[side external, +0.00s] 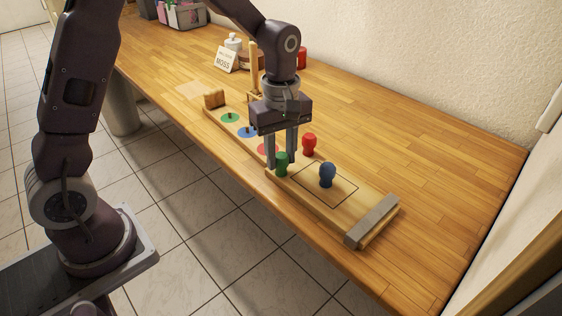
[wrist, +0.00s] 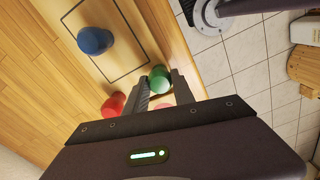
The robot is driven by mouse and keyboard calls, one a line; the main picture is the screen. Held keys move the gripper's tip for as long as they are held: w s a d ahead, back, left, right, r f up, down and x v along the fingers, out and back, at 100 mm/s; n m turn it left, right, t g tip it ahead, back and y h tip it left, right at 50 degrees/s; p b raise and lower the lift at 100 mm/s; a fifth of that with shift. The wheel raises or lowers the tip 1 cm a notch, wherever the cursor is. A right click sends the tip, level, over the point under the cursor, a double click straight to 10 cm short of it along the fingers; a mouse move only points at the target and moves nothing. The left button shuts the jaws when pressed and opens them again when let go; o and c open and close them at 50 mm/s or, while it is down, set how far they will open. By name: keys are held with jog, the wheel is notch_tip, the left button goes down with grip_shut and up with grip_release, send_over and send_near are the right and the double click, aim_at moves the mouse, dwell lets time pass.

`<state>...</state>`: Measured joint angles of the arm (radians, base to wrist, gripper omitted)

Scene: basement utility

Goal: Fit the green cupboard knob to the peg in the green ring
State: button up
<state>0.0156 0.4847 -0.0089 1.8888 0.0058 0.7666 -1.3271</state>
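The green knob (side external: 282,164) stands upright on the wooden board, just left of the outlined square; it also shows in the wrist view (wrist: 160,79). My gripper (side external: 281,160) points down over it, with its fingers (wrist: 163,88) apart on either side of the knob. A gap shows beside the right finger in the wrist view; I cannot tell whether the left finger touches. The green ring (side external: 230,118) lies at the board's far left end, with a short dark peg in its middle.
A blue ring (side external: 246,132) and a red ring (side external: 263,149) lie between the green ring and my gripper. A blue knob (side external: 327,174) stands in the outlined square. A red knob (side external: 309,143) stands close behind the board. A grey block (side external: 372,221) closes the board's near end.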

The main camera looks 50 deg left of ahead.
aim_at(280, 154)
grip_shut()
notch_tip(280, 154, up, 10)
jog(key=shift+a, duration=0.1)
jog(key=w+a+f, duration=0.1)
jog(key=w+a, duration=0.1)
jog(key=a, duration=1.1)
jog(key=w+a+f, duration=0.1)
jog(key=w+a, duration=0.1)
jog(key=a, duration=1.1)
jog(key=shift+w+a+m, duration=0.2)
jog(key=shift+w+m, duration=0.1)
jog(key=shift+w, duration=0.05)
jog(key=shift+f, duration=0.1)
jog(key=shift+f, duration=2.4)
jog(key=shift+f, duration=0.1)
jog(key=shift+f, duration=1.4)
